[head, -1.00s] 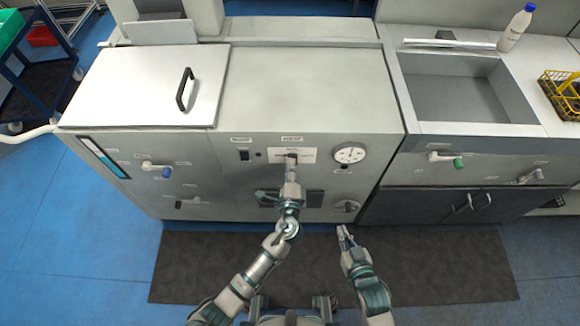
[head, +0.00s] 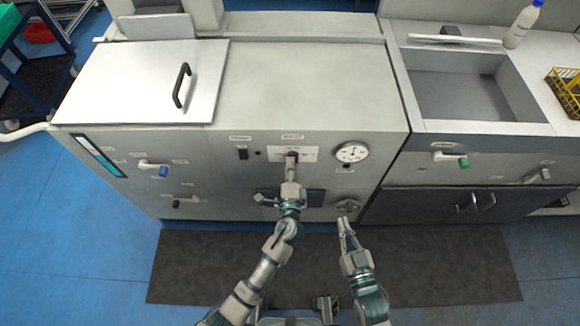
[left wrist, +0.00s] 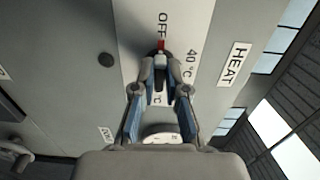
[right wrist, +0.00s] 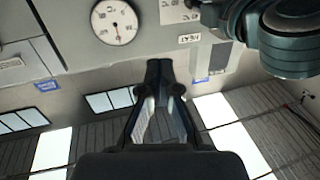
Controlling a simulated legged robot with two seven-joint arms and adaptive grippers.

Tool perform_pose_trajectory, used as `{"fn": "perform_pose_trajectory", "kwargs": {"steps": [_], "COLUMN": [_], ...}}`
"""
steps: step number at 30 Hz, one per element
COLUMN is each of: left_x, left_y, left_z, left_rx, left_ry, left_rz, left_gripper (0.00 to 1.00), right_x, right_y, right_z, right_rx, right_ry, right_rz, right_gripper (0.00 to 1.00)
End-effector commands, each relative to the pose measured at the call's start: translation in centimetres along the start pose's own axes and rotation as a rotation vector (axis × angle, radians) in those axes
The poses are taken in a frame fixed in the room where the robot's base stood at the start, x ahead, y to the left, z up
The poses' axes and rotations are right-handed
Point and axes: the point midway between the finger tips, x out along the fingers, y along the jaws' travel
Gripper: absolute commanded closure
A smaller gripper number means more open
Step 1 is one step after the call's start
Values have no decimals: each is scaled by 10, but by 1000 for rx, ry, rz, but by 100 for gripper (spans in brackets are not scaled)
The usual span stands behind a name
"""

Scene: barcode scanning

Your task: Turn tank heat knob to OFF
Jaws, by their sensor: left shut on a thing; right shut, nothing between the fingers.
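The tank heat knob sits on the white dial plate (head: 311,154) on the front panel of the tank. My left gripper (head: 291,161) is shut on it and hides most of it in the head view. In the left wrist view, my left gripper's fingertips (left wrist: 160,58) close around the dark knob, and a red mark (left wrist: 161,44) on it points towards the printed OFF label (left wrist: 163,25). The 40 °C print (left wrist: 191,68) lies to the right. My right gripper (head: 343,222) is shut and empty, low in front of the panel.
A round gauge (head: 352,152) is right of the dial plate, with a grey round knob (head: 347,205) below it. A black switch (head: 243,154) is to the left. Valve levers with a blue end (head: 163,171) and a green end (head: 463,162) stick out on either side.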

Motion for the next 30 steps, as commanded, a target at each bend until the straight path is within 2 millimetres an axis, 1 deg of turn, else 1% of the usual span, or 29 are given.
{"fn": "perform_pose_trajectory", "kwargs": {"steps": [1,2,3,5,13,15,17,20,27,30], "left_x": [0,0,0,0,0,-2,-8,-24,-78,-97], "left_y": [-8,-8,-8,-8,-4,-3,-2,-2,-4,-4], "left_z": [-4,-4,-4,-4,-2,-2,-2,-2,-3,-3], "left_rx": [-7,-7,-7,-6,-2,-2,-1,-3,-4,-3], "left_ry": [10,10,10,10,5,4,4,5,5,5], "left_rz": [-15,-15,-15,-14,-7,-6,-4,-4,-5,-5], "left_gripper": [100,100,78,63,62,62,62,62,62,62], "right_x": [1,1,1,1,2,14,15,14,14,14], "right_y": [0,0,0,0,1,4,4,4,4,4], "right_z": [-1,-1,-1,-1,2,9,10,9,9,9], "right_rx": [-1,-1,-1,-1,-2,2,2,2,2,3], "right_ry": [2,2,3,2,-5,-19,-20,-19,-18,-18], "right_rz": [0,0,0,0,0,0,0,0,0,0], "right_gripper": [100,100,100,100,100,100,100,100,100,100]}}
